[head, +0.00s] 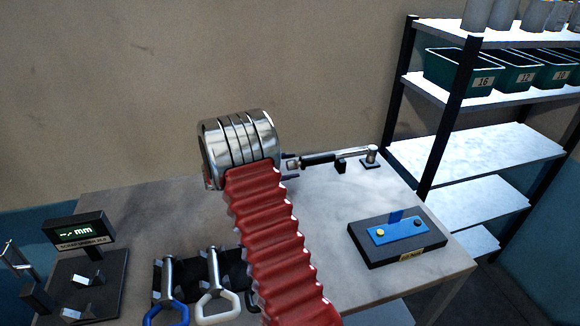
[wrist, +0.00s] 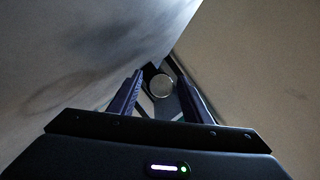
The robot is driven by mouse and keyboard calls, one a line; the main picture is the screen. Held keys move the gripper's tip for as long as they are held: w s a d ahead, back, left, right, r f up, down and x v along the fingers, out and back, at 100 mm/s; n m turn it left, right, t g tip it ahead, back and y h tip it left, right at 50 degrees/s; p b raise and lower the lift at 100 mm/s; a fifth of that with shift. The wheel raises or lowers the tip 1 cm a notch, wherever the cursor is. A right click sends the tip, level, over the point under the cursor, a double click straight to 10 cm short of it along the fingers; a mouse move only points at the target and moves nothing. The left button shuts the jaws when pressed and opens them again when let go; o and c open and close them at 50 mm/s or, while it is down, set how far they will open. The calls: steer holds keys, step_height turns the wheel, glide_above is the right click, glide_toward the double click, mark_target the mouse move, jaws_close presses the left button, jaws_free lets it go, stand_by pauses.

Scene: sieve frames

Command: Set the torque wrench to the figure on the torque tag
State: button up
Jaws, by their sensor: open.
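The torque wrench (head: 318,159) lies across the back of the bench, with a dark handle, a silver shaft and its head on a small dark stand at the right. My gripper (head: 291,167) is mostly hidden behind my arm, at the handle's left end. In the wrist view my gripper (wrist: 160,78) is open. The wrench's round silver end (wrist: 161,86) shows between and beyond the two fingers, with a gap on either side. I cannot make out a scale figure. I cannot identify a torque tag for sure.
A black block with a blue plate (head: 397,232) and a small unreadable label sits at the bench's right. A display (head: 80,232) reading "-.- mm" stands at the left. Two handled tools (head: 215,285) lie in front. Shelves (head: 470,150) with green bins stand at the right.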

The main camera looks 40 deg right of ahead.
steer(key=shift+d, duration=0.2)
steer(key=shift+c, duration=0.6)
steer(key=shift+s+f, duration=0.1)
steer(key=c, duration=0.9)
steer(key=shift+d, duration=0.15)
